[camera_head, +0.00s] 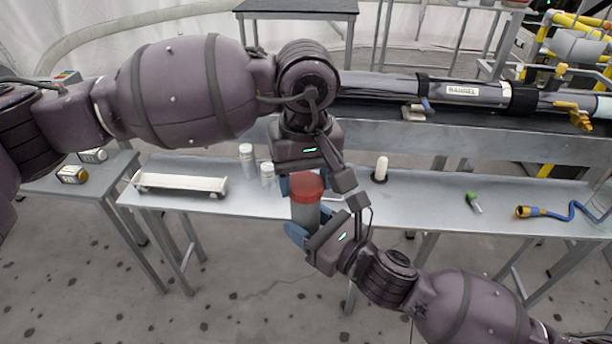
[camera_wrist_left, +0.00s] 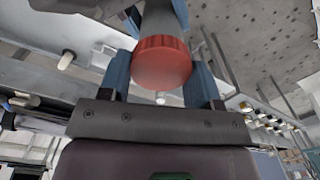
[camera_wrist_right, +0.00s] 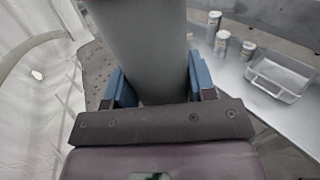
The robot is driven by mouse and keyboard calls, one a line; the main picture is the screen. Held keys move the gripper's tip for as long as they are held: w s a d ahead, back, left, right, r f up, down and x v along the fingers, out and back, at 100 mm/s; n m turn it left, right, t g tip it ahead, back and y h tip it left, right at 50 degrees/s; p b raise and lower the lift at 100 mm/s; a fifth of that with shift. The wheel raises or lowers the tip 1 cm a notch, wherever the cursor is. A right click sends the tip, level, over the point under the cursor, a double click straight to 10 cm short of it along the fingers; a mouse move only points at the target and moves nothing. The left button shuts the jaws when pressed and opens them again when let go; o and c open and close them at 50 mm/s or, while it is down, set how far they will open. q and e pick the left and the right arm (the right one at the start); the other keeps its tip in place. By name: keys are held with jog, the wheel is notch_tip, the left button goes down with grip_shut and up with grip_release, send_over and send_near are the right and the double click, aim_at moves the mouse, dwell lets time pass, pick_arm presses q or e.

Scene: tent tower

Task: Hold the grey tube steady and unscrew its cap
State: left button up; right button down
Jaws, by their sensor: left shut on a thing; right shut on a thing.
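The grey tube (camera_head: 305,216) stands roughly upright in the air before the long bench, with its red cap (camera_head: 307,187) on top. My left gripper (camera_head: 303,184) comes from above and behind and is shut on the red cap. In the left wrist view the red cap (camera_wrist_left: 163,62) sits between the blue fingers. My right gripper (camera_head: 312,227) is lower and is shut on the tube's body. In the right wrist view the grey tube (camera_wrist_right: 144,50) runs up between the blue fingers. The thread under the cap is hidden.
On the bench (camera_head: 440,208) are a white tray (camera_head: 180,184), white bottles (camera_head: 247,158), a white rounded peg (camera_head: 381,168), a green-capped tube (camera_head: 474,202) and a blue cable (camera_head: 573,212). A large metal barrel (camera_head: 465,91) lies behind. The floor in front is clear.

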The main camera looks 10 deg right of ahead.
pick_arm(q)
jog(key=n, duration=0.5)
jog(key=shift+s+n, duration=0.15)
jog(key=shift+n, duration=0.25)
pick_arm(e)
jog(key=shift+a, duration=0.1)
pick_arm(q)
jog(key=n, duration=0.5)
jog(key=shift+r, duration=0.1)
jog(key=n, duration=0.6)
jog(key=shift+a, duration=0.1)
jog(key=n, duration=0.7)
jog(key=shift+s, duration=0.1)
jog(key=n, duration=0.4)
jog(key=shift+a, duration=0.1)
jog(key=n, duration=0.8)
jog(key=shift+s+n, duration=0.1)
jog(key=shift+n, duration=0.2)
jog(key=n, duration=0.4)
jog(key=shift+n, duration=0.4)
